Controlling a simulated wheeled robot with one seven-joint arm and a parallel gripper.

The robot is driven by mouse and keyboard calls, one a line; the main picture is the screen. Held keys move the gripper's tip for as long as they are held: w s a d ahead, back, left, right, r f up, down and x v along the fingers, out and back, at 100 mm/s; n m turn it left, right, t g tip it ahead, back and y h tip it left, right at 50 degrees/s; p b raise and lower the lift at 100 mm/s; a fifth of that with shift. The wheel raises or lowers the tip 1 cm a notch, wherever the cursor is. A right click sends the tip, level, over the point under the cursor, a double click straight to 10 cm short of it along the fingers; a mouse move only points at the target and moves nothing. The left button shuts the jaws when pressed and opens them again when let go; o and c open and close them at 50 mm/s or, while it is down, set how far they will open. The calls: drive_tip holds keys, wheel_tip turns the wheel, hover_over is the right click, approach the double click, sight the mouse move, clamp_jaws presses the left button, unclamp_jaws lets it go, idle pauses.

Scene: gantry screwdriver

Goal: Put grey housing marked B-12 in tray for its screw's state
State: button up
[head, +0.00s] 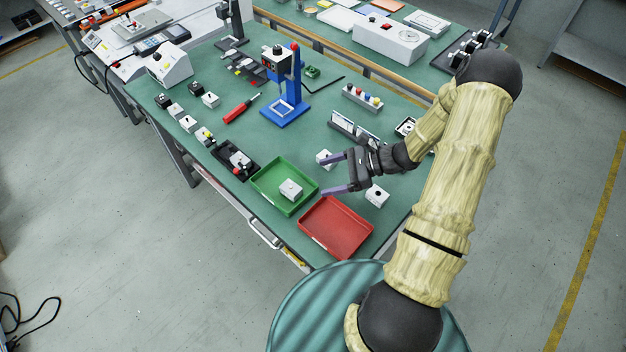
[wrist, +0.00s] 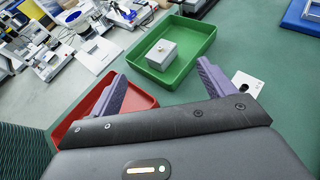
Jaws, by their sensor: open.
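One light grey housing (head: 325,160) stands by my upper finger and another (head: 377,196) stands right of the red tray. No B-12 marking is readable on any of them. My gripper (head: 326,175) is open and empty, its purple fingers pointing toward the green tray, above the table. In the wrist view, the gripper (wrist: 160,72) has the green tray beyond its fingertips.
A blue gantry stand (head: 285,112) and a red screwdriver (head: 237,111) are farther back. A black fixture (head: 228,153) holding small parts lies left of the green tray. Several small housings line the left edge, including one (head: 188,123). Green tabletop is clear around mid-table.

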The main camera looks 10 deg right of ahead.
drive_tip(key=shift+v, duration=0.8)
drive_tip(key=shift+s+a+r, duration=0.15)
drive_tip(key=s+a+r+n+h, duration=0.3)
drive_tip(key=s+r+n+h, duration=0.8)
drive_tip(key=n, duration=0.9)
wheel_tip(320, 180, up, 4)
drive_tip(key=shift+h, duration=1.1)
drive_tip(key=shift+s+d, duration=0.1)
drive_tip(key=shift+s, duration=0.1)
